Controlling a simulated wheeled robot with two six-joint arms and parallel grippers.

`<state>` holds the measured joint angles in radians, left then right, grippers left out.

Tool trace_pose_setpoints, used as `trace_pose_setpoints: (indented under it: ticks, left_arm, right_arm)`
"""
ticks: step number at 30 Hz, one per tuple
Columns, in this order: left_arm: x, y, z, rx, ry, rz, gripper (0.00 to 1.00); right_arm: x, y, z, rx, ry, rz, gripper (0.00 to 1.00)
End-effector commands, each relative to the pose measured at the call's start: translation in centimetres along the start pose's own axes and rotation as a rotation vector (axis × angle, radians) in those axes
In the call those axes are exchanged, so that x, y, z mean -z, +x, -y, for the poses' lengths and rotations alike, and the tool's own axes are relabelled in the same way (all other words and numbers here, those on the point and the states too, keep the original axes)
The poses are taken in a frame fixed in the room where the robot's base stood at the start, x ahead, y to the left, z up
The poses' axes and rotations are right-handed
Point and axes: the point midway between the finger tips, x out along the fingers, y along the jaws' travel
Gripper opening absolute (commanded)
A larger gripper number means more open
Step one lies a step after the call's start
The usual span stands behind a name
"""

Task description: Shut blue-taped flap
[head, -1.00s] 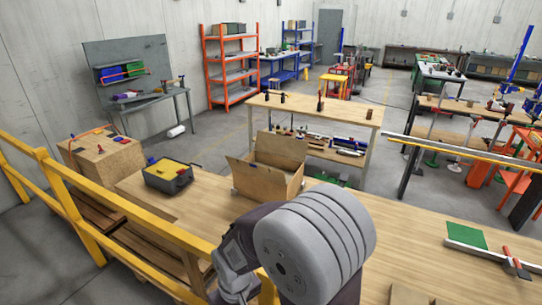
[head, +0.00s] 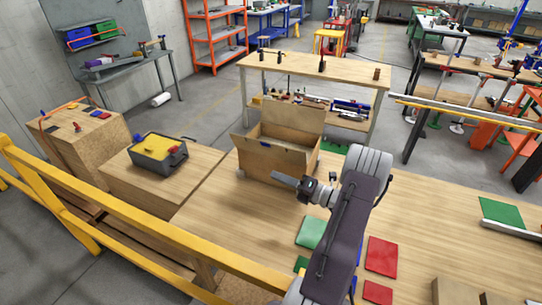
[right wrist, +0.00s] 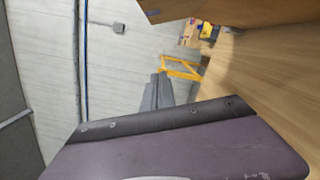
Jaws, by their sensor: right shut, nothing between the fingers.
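A brown cardboard box (head: 280,167) stands on the wooden table, its top open. One flap (head: 296,113) stands up along its far side. The flap on the near side (head: 248,150) is raised and tilted. A small blue tape patch (head: 269,144) shows by that near flap's upper edge; a blue patch (right wrist: 153,12) also shows on cardboard in the right wrist view. My right gripper (head: 275,176) is shut and empty, just in front of the box's near side; its fingers (right wrist: 158,92) point ahead in the wrist view. I cannot tell whether it touches the box. My left gripper is not in view.
Green (head: 312,232) and red (head: 381,256) pads lie on the table near my right arm. A grey crate with a yellow top (head: 157,146) stands to the left. A yellow rail (head: 150,228) runs along the near left. Another wooden table (head: 315,72) stands behind the box.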

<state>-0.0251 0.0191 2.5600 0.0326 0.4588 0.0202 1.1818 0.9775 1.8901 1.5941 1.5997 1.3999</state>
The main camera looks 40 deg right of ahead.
Motion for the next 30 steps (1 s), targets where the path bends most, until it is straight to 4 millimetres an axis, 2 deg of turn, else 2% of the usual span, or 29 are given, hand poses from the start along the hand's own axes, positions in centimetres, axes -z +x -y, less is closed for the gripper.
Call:
trace_pose_setpoints:
  ticks: [1, 3, 8, 13, 24, 27, 30]
  left_arm:
    - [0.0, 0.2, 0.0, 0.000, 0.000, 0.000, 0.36]
    - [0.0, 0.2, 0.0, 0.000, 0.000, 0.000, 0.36]
    - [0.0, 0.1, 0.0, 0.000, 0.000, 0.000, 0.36]
    - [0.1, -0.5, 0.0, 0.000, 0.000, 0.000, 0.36]
    - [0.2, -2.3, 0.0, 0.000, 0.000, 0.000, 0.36]
    - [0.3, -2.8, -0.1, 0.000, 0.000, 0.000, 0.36]
    - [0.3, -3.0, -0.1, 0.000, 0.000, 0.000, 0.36]
  right_arm:
    - [-1.2, -1.3, 0.9, 0.000, 0.027, 0.065, 0.00]
    - [-2.4, -2.4, 1.4, -0.003, 0.050, 0.120, 0.00]
    - [-2.9, -2.7, 1.5, -0.006, 0.060, 0.141, 0.00]
    - [-3.1, -0.5, 1.3, -0.006, 0.059, 0.136, 0.00]
    - [-4.1, 7.5, 1.2, -0.006, 0.058, 0.132, 0.00]
    - [-6.0, 7.5, 1.3, -0.005, 0.052, 0.138, 0.00]
    - [-7.2, 7.6, 1.5, -0.004, 0.055, 0.137, 0.00]
